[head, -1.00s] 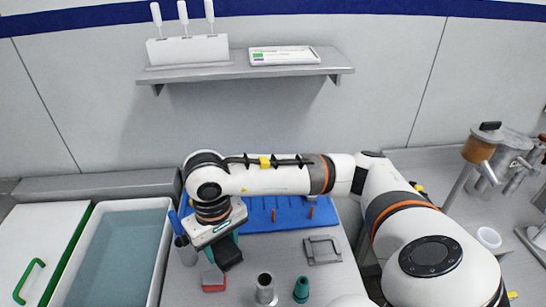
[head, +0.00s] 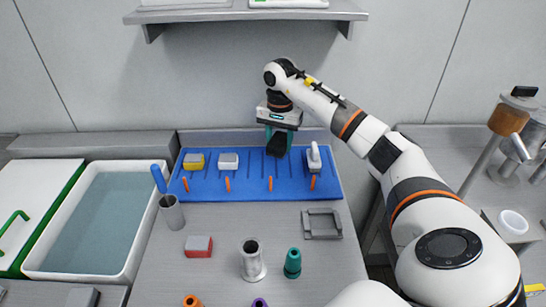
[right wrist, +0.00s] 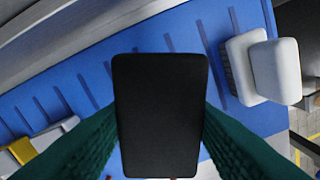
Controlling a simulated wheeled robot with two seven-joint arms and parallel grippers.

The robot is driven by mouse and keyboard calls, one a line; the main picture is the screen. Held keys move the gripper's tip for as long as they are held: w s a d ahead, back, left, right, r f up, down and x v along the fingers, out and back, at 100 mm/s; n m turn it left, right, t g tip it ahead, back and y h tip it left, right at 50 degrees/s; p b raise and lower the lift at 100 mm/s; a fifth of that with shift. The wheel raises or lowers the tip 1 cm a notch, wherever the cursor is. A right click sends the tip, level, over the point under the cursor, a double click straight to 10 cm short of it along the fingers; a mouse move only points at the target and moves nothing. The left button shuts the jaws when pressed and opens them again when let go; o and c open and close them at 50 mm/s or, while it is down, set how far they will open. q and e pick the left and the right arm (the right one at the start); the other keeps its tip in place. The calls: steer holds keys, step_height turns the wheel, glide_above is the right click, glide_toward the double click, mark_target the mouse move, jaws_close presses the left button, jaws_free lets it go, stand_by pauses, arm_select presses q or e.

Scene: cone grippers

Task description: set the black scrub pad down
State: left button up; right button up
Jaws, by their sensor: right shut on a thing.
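The black scrub pad (head: 277,146) is between the fingers of my right gripper (head: 279,138), at the back of the blue rack (head: 250,192). In the right wrist view the pad (right wrist: 160,115) is a dark rectangle, with a green finger on each side and blue rack surface behind it. My right gripper is shut on the pad. I cannot tell whether the pad's lower edge touches the rack. My left gripper is not in view.
On the rack, a yellow-and-grey block (head: 194,161) and a white-and-grey block (head: 228,161) stand left of the pad; a white-handled brush (head: 314,158) stands right. Orange pegs line the rack's front. A red-and-grey block (head: 198,246), metal cup (head: 252,262) and grey frame (head: 321,224) are in front.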

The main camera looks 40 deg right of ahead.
mark_target(279, 164)
step_height(279, 164, down, 5)
steer(key=shift+a+r+p, duration=0.1)
steer(key=shift+r+p, duration=0.05)
steer(key=shift+p, duration=0.2)
steer(key=shift+f, duration=0.25)
steer(key=shift+f, duration=0.1)
steer(key=o, duration=1)
steer(key=shift+c, duration=0.2)
